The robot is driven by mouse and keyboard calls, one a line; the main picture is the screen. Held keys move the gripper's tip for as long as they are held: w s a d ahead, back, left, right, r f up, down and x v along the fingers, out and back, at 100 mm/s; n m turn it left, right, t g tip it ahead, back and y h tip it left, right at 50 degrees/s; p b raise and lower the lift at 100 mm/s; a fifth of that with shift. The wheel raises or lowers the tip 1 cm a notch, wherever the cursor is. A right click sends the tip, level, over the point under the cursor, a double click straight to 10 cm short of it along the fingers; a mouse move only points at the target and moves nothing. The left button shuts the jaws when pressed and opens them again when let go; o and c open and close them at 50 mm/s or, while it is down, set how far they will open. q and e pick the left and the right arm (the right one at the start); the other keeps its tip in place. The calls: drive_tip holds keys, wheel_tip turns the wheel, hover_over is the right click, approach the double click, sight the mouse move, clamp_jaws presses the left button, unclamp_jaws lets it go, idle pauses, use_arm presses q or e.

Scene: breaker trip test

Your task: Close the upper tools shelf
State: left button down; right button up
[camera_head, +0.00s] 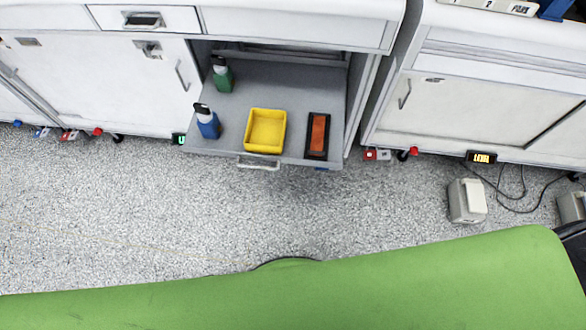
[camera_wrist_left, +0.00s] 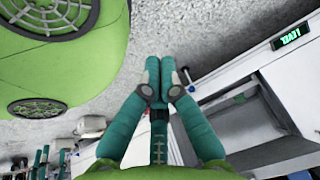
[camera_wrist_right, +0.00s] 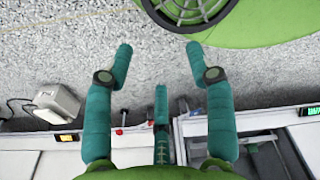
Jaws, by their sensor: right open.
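The grey tools shelf (camera_head: 225,148) is pulled out of the open bay in the white cabinet in the head view, with a metal handle (camera_head: 258,164) on its front edge. It carries a green bottle (camera_head: 223,78), a blue bottle (camera_head: 208,123), a yellow bin (camera_head: 266,130) and a black tray with an orange inside (camera_head: 318,136). My left gripper (camera_wrist_left: 160,64) has its fingertips together, with nothing seen between them. My right gripper (camera_wrist_right: 159,48) is spread wide and empty over the floor. Neither gripper shows in the head view.
A closed white drawer (camera_head: 146,19) and doors lie left of the bay. Another white cabinet (camera_head: 450,110) stands to the right. A grey-white box (camera_head: 467,200) with cables is on the floor. The speckled floor (camera_head: 140,220) before the shelf is clear.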

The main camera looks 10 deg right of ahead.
use_arm(q)
drive_tip(key=w+d+r+m+t+h+b, duration=0.1)
drive_tip(key=w+d+m+t+h+b, duration=0.2)
drive_tip(key=w, duration=0.7)
drive_tip(key=m+t+h+b, duration=0.1)
drive_tip(key=m+h+b, duration=1.05)
drive_tip(key=m, duration=1.05)
approach(318, 162)
drive_tip(key=s+a, duration=0.5)
drive_tip(key=s, duration=0.1)
drive_tip(key=shift+h, duration=0.25)
drive_tip(key=shift+w+a+b+x, duration=0.15)
drive_tip(key=shift+w+a+x, duration=0.2)
drive_tip(key=shift+x, duration=1.75)
drive_tip(key=shift+w+a+b+x, duration=0.15)
drive_tip(key=shift+w+x, duration=0.3)
drive_tip(key=shift+x, duration=1.65)
drive_tip(key=shift+w+a+b+x, duration=0.2)
drive_tip(key=shift+w+x, duration=0.2)
drive_tip(key=shift+x, duration=1.7)
use_arm(e)
drive_tip(key=w+a+f, duration=0.1)
drive_tip(key=w+f, duration=0.2)
drive_tip(key=w, duration=0.3)
drive_tip(key=w+a+f+t, duration=0.1)
drive_tip(key=w+f, duration=0.2)
drive_tip(key=w, duration=0.4)
drive_tip(key=shift+a+f, duration=0.15)
drive_tip(key=shift+f, duration=0.25)
